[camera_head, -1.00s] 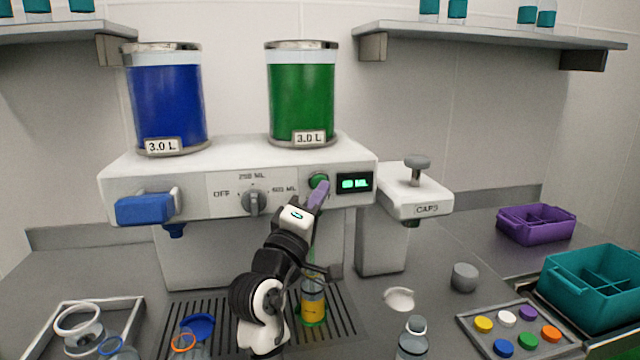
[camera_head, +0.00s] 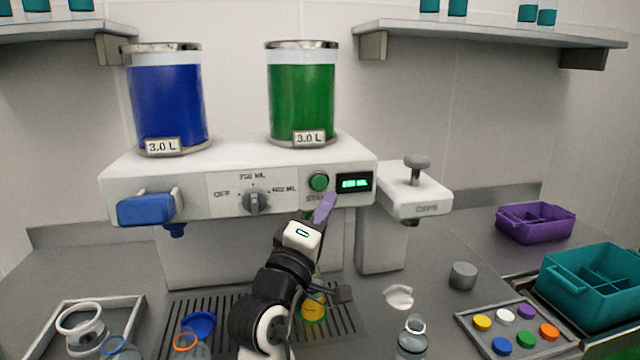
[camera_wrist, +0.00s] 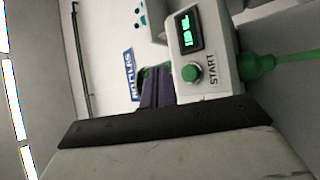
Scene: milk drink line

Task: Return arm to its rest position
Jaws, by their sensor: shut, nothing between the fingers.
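My gripper (camera_head: 325,207) has purple fingertips, pressed together with nothing between them. In the head view it is just below the green start button (camera_head: 319,182) on the white dispenser (camera_head: 230,160) and apart from it. In the wrist view the purple fingers (camera_wrist: 154,90) point toward the panel beside the green START button (camera_wrist: 191,72). A lit green display (camera_head: 354,183) is right of the button. A bottle with a yellow and green label (camera_head: 313,311) stands on the drip grate, partly hidden by my arm. In the wrist view a thin green streak leaves the green nozzle (camera_wrist: 257,66).
A cap unit (camera_head: 413,197) juts out right of the dispenser. A blue lever (camera_head: 145,209) is at its left. A clear bottle (camera_head: 411,340), a grey cylinder (camera_head: 463,276) and a tray of coloured caps (camera_head: 482,341) stand at front right. Purple (camera_head: 536,236) and teal (camera_head: 596,320) crates are farther right.

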